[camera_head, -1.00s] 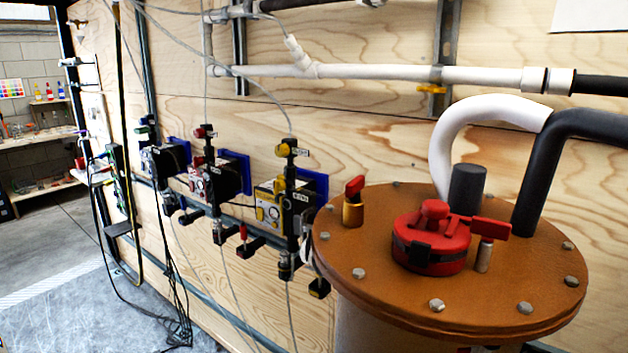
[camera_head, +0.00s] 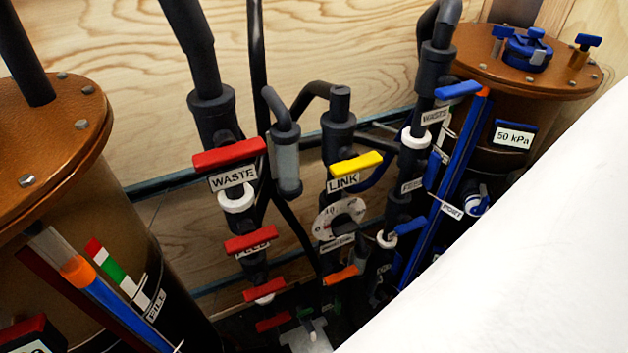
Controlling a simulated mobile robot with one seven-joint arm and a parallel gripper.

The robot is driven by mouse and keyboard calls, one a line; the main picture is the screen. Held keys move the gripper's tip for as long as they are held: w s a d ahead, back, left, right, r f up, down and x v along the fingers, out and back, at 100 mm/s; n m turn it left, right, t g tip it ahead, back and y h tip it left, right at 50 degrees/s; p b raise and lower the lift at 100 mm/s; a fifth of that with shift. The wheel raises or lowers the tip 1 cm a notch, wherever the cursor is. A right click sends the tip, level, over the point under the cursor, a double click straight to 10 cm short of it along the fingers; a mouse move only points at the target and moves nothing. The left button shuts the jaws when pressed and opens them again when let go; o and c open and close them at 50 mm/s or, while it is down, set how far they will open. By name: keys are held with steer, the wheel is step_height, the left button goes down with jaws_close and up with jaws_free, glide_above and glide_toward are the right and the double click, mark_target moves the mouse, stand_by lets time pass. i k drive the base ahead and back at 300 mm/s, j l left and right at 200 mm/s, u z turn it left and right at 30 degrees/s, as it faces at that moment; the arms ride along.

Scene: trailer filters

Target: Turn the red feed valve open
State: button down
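The red feed valve (camera_head: 250,241) is a red bar handle on a dark vertical pipe left of the middle, with a partly covered label reading like FEED under it. The handle lies roughly level across the pipe, tilted slightly up to the right. A longer red handle (camera_head: 229,155) with a WASTE label sits above it, and more red handles (camera_head: 264,289) sit below it. My gripper is not in this view, so its state does not show.
A tank with a copper lid (camera_head: 60,150) stands at the left, another lid (camera_head: 480,60) at the upper right. A yellow LINK handle (camera_head: 356,163) and blue handles (camera_head: 458,89) are to the right. A large white surface fills the lower right.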

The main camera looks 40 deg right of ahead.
mark_target(250, 237)
steer(key=l+z, duration=0.15)
steer(key=z, duration=0.3)
steer(key=k, duration=1.25)
steer(key=i, duration=0.55)
